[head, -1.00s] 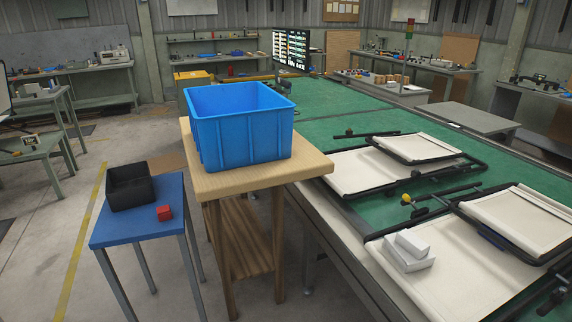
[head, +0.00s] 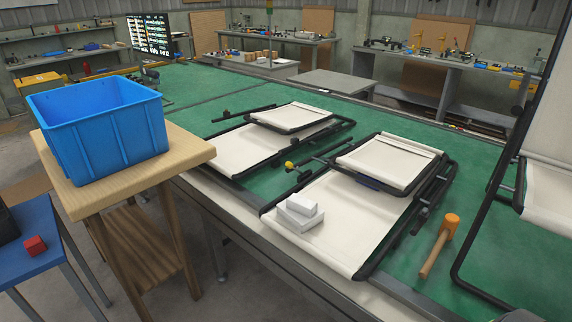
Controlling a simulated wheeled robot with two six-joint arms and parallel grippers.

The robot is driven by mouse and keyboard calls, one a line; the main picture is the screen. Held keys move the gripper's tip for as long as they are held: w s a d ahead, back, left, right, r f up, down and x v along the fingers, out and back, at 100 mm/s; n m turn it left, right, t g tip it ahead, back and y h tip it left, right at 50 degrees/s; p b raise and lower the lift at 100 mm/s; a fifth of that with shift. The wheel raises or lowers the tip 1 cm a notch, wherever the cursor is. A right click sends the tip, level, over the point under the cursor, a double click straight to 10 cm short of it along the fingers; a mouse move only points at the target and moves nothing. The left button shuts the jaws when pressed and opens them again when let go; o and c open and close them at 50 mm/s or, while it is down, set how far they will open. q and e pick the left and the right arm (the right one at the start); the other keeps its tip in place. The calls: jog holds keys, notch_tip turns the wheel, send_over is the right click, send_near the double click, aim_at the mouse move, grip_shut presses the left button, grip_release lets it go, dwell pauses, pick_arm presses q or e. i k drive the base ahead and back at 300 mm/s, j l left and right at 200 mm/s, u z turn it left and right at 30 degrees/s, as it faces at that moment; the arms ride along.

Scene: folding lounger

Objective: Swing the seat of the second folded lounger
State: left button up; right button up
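Two folded loungers with cream fabric and black tube frames lie flat on the green worktable (head: 190,97). The farther one (head: 232,152) has a smaller cream panel (head: 290,116) lying over its back right part. The nearer one (head: 345,222) has a similar panel (head: 388,161) folded over its far end, and white boxes (head: 301,213) rest on its near left corner. A third lounger (head: 551,128) stands partly raised at the right edge and is cut off by the frame. Neither of my grippers is in view.
An orange-headed mallet (head: 446,232) lies right of the nearer lounger. A yellow knob (head: 289,165) sits on a bar between the two folded loungers. A blue bin (head: 100,130) stands on a wooden stand (head: 185,155) at left. A red block (head: 35,245) is on a blue table (head: 35,220).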

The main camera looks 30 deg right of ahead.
aim_at(394, 163)
jog(key=l+z, duration=0.1)
jog(key=z, duration=0.4)
jog(key=l+z, duration=0.1)
jog(key=z, duration=0.4)
jog(key=i+z, duration=0.1)
jog(key=z, duration=0.35)
jog(key=i+j, duration=0.1)
jog(key=j, duration=0.55)
jog(key=i+j, duration=0.15)
jog(key=j, duration=0.2)
